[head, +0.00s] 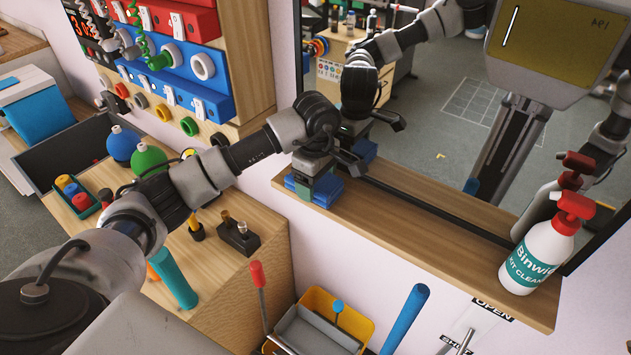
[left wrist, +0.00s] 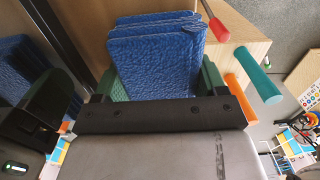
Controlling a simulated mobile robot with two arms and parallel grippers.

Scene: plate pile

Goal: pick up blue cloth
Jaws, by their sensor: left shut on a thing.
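The blue cloth (head: 326,191) is a folded, thick stack at the left end of the wooden shelf under the mirror. It also fills the upper middle of the left wrist view (left wrist: 155,62), with several layered edges. My left gripper (head: 318,172) is over the cloth, with its fingers pointing down. Its green fingers lie on both sides of the cloth in the left wrist view, shut on it. The cloth still appears to be at shelf level; I cannot tell whether it touches the shelf. My right gripper is not directly visible.
A white spray bottle (head: 540,251) with a red head stands at the shelf's (head: 440,234) right end. The mirror behind reflects my body. A yellow bin (head: 352,321) and blue-handled tool (head: 405,318) are below. A wooden bench (head: 240,283) with bottles stands left.

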